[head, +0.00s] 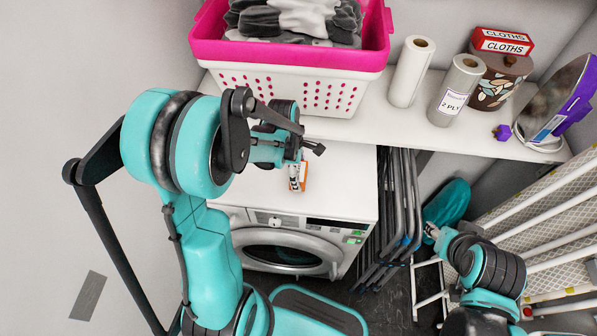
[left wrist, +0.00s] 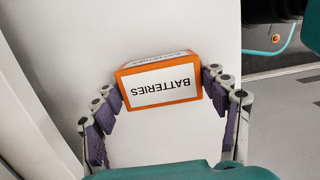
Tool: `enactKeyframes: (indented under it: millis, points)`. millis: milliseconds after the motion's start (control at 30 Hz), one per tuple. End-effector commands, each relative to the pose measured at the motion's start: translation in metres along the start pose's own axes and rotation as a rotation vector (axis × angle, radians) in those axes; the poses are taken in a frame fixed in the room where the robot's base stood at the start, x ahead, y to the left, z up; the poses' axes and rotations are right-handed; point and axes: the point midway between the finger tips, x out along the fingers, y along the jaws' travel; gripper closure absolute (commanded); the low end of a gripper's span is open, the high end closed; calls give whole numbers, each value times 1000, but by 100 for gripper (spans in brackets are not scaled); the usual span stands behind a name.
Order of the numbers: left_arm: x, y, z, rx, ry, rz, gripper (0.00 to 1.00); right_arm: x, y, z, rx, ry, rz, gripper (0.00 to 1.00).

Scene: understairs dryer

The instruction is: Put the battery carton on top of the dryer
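The battery carton (head: 298,178), a small orange and white box, shows just below my left gripper in the head view, over the white top of the dryer (head: 342,190). In the left wrist view the carton (left wrist: 160,84) lies between the fingertips, its BATTERIES label upside down. My left gripper (head: 308,150) has its purple-padded fingers (left wrist: 162,86) against both sides of the carton. Whether the carton's underside touches the dryer is hidden. My right gripper (head: 431,231) is at the lower right, away from the dryer; its fingers are too small to read.
A white shelf (head: 395,126) above the dryer's back holds a pink and white laundry basket (head: 290,88), paper rolls (head: 410,72), a cloths box (head: 502,41) and an iron (head: 560,105). Folded metal frames (head: 395,215) stand right of the dryer. The dryer top around the carton looks clear.

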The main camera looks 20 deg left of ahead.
Motion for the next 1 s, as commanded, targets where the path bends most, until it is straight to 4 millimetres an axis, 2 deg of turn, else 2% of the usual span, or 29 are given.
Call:
enactKeyframes:
  millis: [33, 67, 367, 500, 567, 800, 1000]
  points:
    - [0, 0, 0, 0, 0, 0, 14, 0, 0, 0, 0, 0, 0, 60]
    - [0, 0, 0, 0, 0, 0, 7, 0, 0, 0, 0, 0, 0, 60]
    - [0, 0, 0, 0, 0, 0, 7, 0, 0, 0, 0, 0, 0, 60]
    - [-7, 0, 1, 0, 0, 1, 7, -5, 0, -3, 0, 0, 0, 60]
    - [-16, 0, 1, -1, 0, 1, 7, -7, 0, -5, 0, 0, 0, 60]
    - [-70, 0, 1, -1, 0, 0, 7, -23, 0, -17, 0, 0, 0, 60]
    - [-107, 0, 1, -1, 0, 0, 7, -32, 0, -23, 0, 0, 0, 60]
